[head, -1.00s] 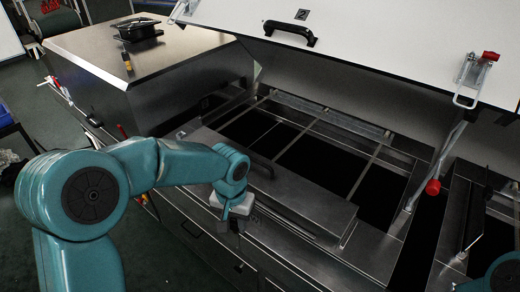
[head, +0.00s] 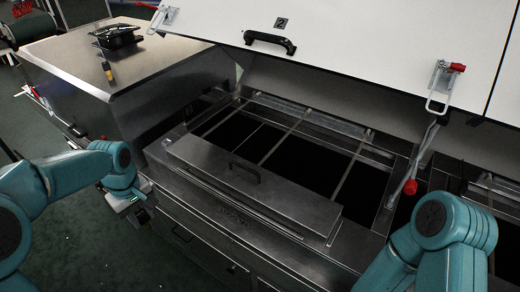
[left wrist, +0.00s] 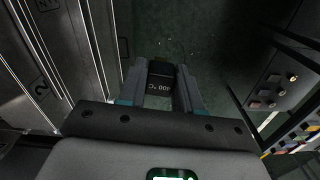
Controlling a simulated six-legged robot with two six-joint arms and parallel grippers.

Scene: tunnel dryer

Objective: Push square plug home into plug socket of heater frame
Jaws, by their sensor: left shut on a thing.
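My left gripper (head: 140,215) hangs low at the front left side of the steel machine. In the left wrist view its fingers (left wrist: 163,92) are shut on a dark squarish block (left wrist: 161,78) marked "400 °C", which looks like the square plug. The block is clear of any socket, with dark green floor behind it. A steel frame with dark openings (head: 372,157) lies in the machine's top; I cannot tell whether it is the heater frame. I cannot make out a plug socket. My right arm shows at the lower right in the head view, but its gripper is out of view.
A steel cover with a black handle (head: 250,186) lies along the machine's front. A raised white lid (head: 370,50) with a red-handled latch (head: 445,85) hangs over the back. In the left wrist view, a button panel (left wrist: 270,92) is at right.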

